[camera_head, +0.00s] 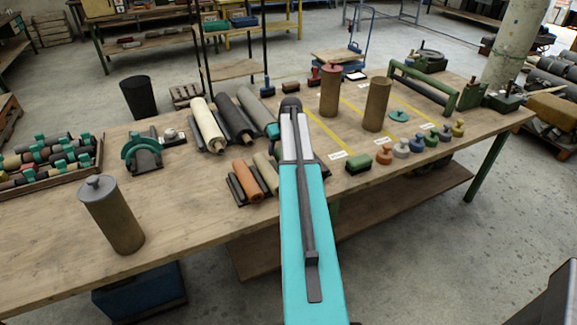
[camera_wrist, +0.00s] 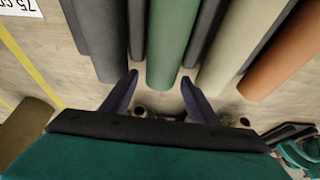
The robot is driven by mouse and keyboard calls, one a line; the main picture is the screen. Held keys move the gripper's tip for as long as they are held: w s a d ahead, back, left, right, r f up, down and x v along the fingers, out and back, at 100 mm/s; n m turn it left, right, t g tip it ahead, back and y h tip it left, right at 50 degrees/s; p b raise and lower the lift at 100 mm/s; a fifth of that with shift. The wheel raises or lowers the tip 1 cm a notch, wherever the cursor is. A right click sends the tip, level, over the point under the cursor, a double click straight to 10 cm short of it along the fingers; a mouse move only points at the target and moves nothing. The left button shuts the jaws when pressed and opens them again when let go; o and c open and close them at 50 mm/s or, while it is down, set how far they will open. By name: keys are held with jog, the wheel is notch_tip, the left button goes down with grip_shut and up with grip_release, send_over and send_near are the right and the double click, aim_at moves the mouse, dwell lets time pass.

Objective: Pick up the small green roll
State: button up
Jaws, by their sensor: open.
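The small green roll (camera_wrist: 172,45) lies in the middle of the wrist view, its near end reaching between my fingertips. My gripper (camera_wrist: 159,78) is open, with one dark finger on each side of that end. I cannot tell whether either finger touches the roll. Dark bars flank the roll on both sides. In the head view my teal arm reaches over the table and hides the green roll and my fingertips.
The wooden table (camera_head: 190,225) also bears upright brown rolls (camera_head: 377,105) and several colored knobs (camera_head: 401,150). Its front left has free room.

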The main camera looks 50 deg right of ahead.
jog(key=shift+x, duration=1.1)
jog(key=c, duration=1.2)
jog(key=shift+r, duration=0.1)
jog(key=shift+r+b, duration=1.05)
jog(key=shift+r, duration=3.9)
jog(key=w+a+r+n, duration=0.1)
jog(key=w+a+r, duration=0.15)
jog(key=a, duration=0.95)
jog(key=w+a+r+n, duration=0.15)
jog(key=w+a, duration=0.25)
jog(key=a, duration=0.7)
jog(key=a+r, duration=0.1)
jog(key=a, duration=0.7)
jog(key=a+r+n+y, duration=0.1)
jog(key=a, duration=0.7)
jog(key=s+a+r+n, duration=0.1)
jog(key=a+r, duration=0.1)
jog(key=a, duration=0.7)
jog(key=shift+a+r+y, duration=0.1)
jog(key=shift+y, duration=0.3)
